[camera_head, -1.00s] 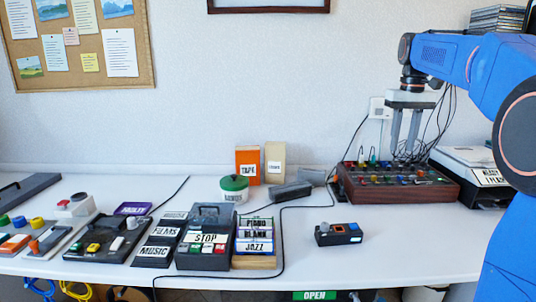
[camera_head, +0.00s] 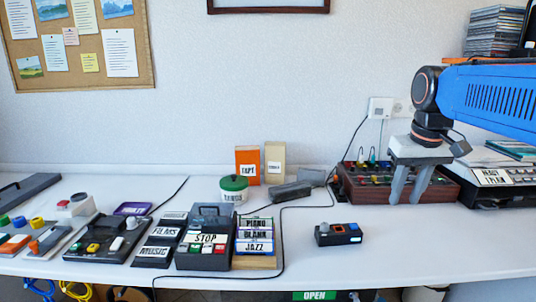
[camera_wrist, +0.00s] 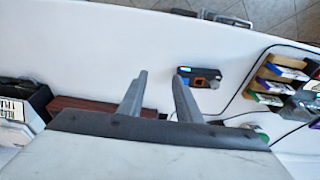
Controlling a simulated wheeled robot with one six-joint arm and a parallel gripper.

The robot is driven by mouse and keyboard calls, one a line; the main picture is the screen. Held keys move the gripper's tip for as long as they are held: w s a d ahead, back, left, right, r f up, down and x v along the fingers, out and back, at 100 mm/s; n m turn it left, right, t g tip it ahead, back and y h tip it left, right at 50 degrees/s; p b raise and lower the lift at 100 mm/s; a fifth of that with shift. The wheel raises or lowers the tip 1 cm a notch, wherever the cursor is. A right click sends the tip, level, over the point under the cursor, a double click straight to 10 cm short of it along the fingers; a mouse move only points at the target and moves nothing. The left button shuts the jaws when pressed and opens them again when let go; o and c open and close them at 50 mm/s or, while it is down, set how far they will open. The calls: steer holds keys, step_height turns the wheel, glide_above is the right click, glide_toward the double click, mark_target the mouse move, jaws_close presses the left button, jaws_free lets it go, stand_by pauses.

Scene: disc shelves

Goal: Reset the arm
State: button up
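My gripper (camera_head: 405,196) hangs pointing down in front of the dark red-brown box with knobs (camera_head: 356,187) at the right of the table in the head view. Its two grey fingers are apart with nothing between them. The gripper also shows in the wrist view (camera_wrist: 161,76), with white table top between and beyond its fingers. My blue arm reaches in from the right edge of the head view.
A small black device (camera_head: 339,235) stands left of my gripper. A black STOP box (camera_head: 204,258) and a rack of labelled cases (camera_head: 255,240) are further left. A label machine (camera_head: 495,182) stands at right. The table's front right is clear.

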steer(key=s+a+f+t, duration=0.1)
steer(key=s+a+f, duration=0.1)
steer(key=s+f, duration=0.6)
steer(key=s+a+f+t, duration=0.1)
steer(key=s+f, duration=0.8)
steer(key=shift+s+a+f, duration=0.3)
steer(key=shift+a, duration=0.05)
steer(key=shift+o, duration=0.5)
stand_by(3.0)
